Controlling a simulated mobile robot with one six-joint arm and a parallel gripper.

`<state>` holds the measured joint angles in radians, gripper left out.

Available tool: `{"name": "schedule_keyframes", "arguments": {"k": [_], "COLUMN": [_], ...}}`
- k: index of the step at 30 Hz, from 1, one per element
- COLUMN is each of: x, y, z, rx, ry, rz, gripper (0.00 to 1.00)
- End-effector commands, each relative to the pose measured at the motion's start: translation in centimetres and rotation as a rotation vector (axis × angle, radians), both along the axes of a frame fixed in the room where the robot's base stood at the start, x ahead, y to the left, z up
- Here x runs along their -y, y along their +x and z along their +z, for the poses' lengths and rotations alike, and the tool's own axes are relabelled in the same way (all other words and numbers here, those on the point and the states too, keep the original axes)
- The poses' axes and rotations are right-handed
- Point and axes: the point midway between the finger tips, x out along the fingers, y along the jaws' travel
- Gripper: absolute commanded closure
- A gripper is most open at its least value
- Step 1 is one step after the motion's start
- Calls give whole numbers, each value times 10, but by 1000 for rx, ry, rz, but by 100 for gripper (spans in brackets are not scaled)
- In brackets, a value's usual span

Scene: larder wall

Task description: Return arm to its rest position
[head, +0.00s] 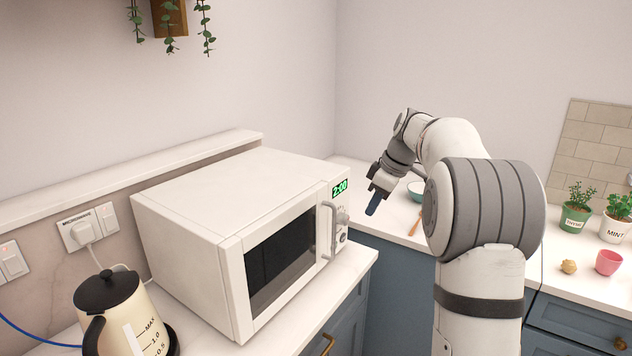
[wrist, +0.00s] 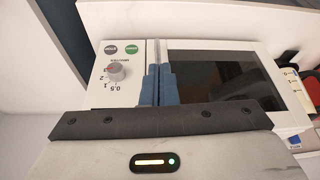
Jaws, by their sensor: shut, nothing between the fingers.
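My arm reaches out over the counter on the right side of the head view, bent at the elbow, with its wrist pointing down. My gripper (head: 374,207) is shut and empty, in the air beside the microwave's control panel. In the wrist view its blue fingers (wrist: 159,84) are together in front of the microwave (wrist: 210,58). The white microwave (head: 205,200) has its door closed and a green display reading 2:00. Its dial (wrist: 116,70) shows in the wrist view. I cannot tell whether the fingers touch the microwave.
A cream kettle (head: 125,315) stands left of the microwave. A teal bowl (head: 416,189) sits behind my gripper. Plant pots (head: 576,216) and a pink cup (head: 608,262) stand on the right counter (head: 565,290). The air above the microwave is clear.

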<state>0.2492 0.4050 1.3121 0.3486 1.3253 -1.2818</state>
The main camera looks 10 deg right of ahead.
Motion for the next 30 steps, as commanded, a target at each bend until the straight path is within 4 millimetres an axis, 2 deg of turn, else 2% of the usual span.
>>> {"name": "schedule_keyframes", "arguments": {"k": [4,10,14,18,21,25,30], "x": [-27,-54,-65,-73,-76,-77,-78], "y": [-58,-145,-205,-266,-301,-331,-343], "z": [9,-1,-17,-43,-62,-81,-90], "rx": [-47,-91,-103,-100,-96,-91,-87], "ry": [-27,-61,-76,-81,-78,-73,-70], "rz": [-173,-431,-593,-755,-848,-928,-962], "gripper": [100,100,100,100,100,100,100]}}
